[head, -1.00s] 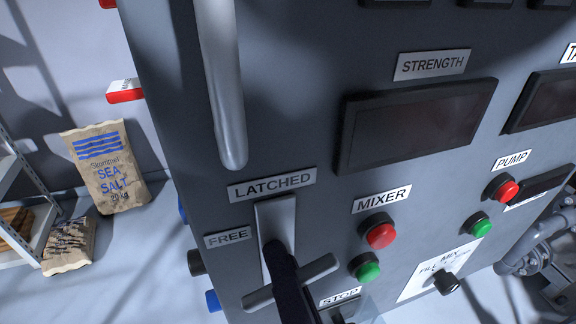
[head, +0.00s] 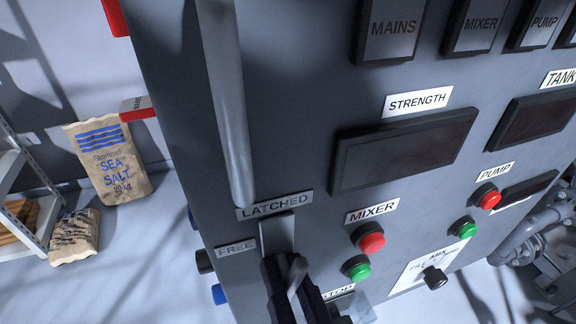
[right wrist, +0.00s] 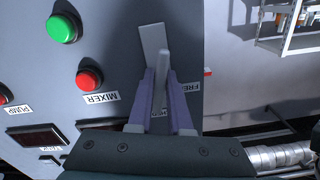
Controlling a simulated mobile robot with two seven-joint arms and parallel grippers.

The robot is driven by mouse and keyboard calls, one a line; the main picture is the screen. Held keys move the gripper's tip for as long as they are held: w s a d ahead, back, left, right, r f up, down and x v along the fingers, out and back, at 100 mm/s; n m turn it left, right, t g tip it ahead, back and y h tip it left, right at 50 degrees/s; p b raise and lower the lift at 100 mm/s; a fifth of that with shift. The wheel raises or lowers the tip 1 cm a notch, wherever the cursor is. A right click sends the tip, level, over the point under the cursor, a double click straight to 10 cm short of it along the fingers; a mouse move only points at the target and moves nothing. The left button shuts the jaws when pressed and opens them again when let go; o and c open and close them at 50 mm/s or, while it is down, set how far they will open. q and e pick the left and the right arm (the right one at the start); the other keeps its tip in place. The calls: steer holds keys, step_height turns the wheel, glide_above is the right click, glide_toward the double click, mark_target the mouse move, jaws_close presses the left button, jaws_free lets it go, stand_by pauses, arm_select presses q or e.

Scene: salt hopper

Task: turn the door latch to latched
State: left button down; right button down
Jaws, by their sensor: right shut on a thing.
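The door latch has a pale grey backing plate (head: 277,232) below the LATCHED label (head: 275,205), with the FREE label (head: 237,249) to its left. Its grey handle (head: 297,272) stands between the fingers of my right gripper (head: 285,266). In the right wrist view the handle (right wrist: 163,68) runs roughly lengthwise along the plate (right wrist: 153,45), with a purple finger of my right gripper (right wrist: 161,80) on each side. The gripper is shut on the handle and hides its lower part. My left gripper is not in view.
A long grey door bar (head: 228,110) hangs just above the latch. The mixer's red button (head: 371,238) and green button (head: 358,268) sit close to the right of my gripper. A salt sack (head: 112,165) leans on the wall at left.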

steer(key=shift+n, duration=1.3)
steer(key=shift+n+p, duration=0.3)
steer(key=c, duration=0.8)
jaws_free()
steer(key=shift+c, duration=0.2)
steer(key=b+v, duration=0.2)
steer(key=v, duration=0.8)
